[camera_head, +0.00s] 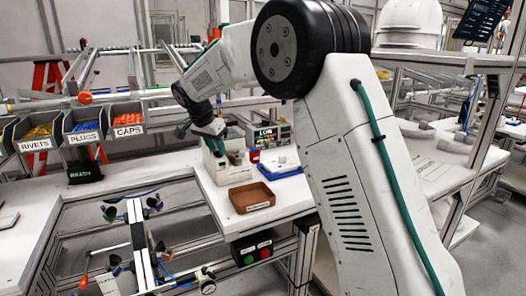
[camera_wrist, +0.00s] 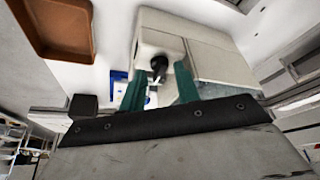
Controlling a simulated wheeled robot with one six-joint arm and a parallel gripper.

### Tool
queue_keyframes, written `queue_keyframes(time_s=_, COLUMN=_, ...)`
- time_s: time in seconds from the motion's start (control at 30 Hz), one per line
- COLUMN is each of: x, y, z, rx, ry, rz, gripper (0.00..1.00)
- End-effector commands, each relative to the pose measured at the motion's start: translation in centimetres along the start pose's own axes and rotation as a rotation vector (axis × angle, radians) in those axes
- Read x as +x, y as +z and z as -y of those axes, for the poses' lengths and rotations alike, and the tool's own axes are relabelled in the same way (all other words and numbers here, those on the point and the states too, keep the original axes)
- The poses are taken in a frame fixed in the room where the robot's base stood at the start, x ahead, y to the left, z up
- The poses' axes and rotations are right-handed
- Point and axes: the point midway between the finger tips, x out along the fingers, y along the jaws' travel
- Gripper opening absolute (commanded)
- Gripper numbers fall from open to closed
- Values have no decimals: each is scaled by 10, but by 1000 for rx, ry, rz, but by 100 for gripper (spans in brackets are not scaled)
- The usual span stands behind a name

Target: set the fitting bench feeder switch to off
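The feeder appears to be the cream box on the bench; in the wrist view its body (camera_wrist: 205,55) fills the upper middle, and in the head view it (camera_head: 226,173) stands below my gripper. A dark knob (camera_wrist: 158,66), likely the switch, is on its near face. My gripper (camera_wrist: 159,72) has two teal fingers, one on each side of the knob, with a visible gap to each. It looks open; I cannot tell whether the fingertips reach past the knob. In the head view my gripper (camera_head: 212,136) is small and partly merges with the feeder. No switch marking is legible.
A brown tray (camera_head: 252,197) lies in front of the feeder. A blue tray (camera_head: 280,168) and a display unit (camera_head: 270,134) stand to its right. A button box (camera_head: 252,249) with green and red buttons hangs below the bench edge. Labelled bins (camera_head: 84,128) are at left.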

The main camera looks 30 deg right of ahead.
Motion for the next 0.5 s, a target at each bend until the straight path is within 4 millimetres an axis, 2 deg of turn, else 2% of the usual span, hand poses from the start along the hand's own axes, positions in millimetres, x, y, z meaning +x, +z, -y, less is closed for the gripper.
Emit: queue_keyframes(time_s=0.5, x=1, y=-3, z=-7, rx=-573, ry=-239, rz=1, gripper=32)
